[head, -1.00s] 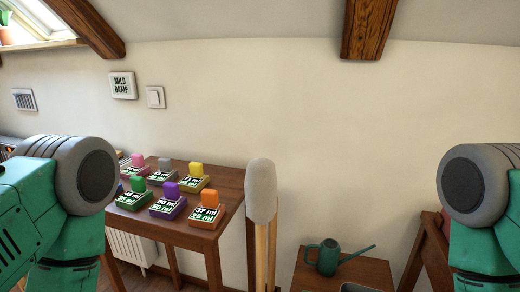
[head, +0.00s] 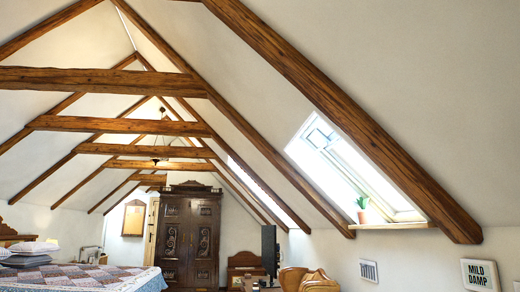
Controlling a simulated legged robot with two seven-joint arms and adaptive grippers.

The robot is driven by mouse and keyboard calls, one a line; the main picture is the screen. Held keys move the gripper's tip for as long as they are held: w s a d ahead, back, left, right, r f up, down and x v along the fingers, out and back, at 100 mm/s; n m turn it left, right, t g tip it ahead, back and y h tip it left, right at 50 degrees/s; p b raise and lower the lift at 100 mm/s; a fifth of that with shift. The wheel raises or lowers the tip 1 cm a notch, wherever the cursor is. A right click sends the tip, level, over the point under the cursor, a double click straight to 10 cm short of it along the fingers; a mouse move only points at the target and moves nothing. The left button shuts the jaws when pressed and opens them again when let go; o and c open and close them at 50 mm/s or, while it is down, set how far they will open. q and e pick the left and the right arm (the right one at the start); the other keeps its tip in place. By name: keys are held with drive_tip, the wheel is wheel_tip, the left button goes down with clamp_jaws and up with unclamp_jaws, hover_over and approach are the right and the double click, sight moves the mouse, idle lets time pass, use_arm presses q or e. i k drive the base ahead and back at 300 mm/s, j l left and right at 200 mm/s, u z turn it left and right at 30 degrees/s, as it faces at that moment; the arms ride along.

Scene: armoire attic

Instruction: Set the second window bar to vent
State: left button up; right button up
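A near roof window (head: 350,172) is set in the sloping ceiling at right, with a sill (head: 388,226) below it. A small frame-like fitting (head: 320,133) shows near its upper end; I cannot tell whether it is the bar or how it is set. A farther roof window (head: 262,193) shows as a bright strip along the same slope, partly hidden by beams; no bar can be made out on it. Neither of my grippers is in view.
A potted plant (head: 365,208) stands on the sill. A carved wardrobe (head: 189,238) stands at the back, a bed (head: 85,279) at lower left, and chairs (head: 307,280) at lower middle.

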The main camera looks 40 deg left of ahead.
sight(317, 138)
drive_tip(key=u, duration=0.8)
drive_tip(key=i+j+z, duration=0.1)
drive_tip(key=z, duration=0.35)
drive_tip(key=i+j+z, duration=0.2)
drive_tip(key=z, duration=0.25)
drive_tip(key=i+j+z, duration=0.15)
drive_tip(key=z, duration=0.35)
drive_tip(key=i+j+z, duration=0.25)
drive_tip(key=j, duration=0.65)
drive_tip(key=i+j+z, duration=0.2)
drive_tip(key=j, duration=0.75)
drive_tip(key=j+z, duration=0.25)
drive_tip(key=j, duration=0.65)
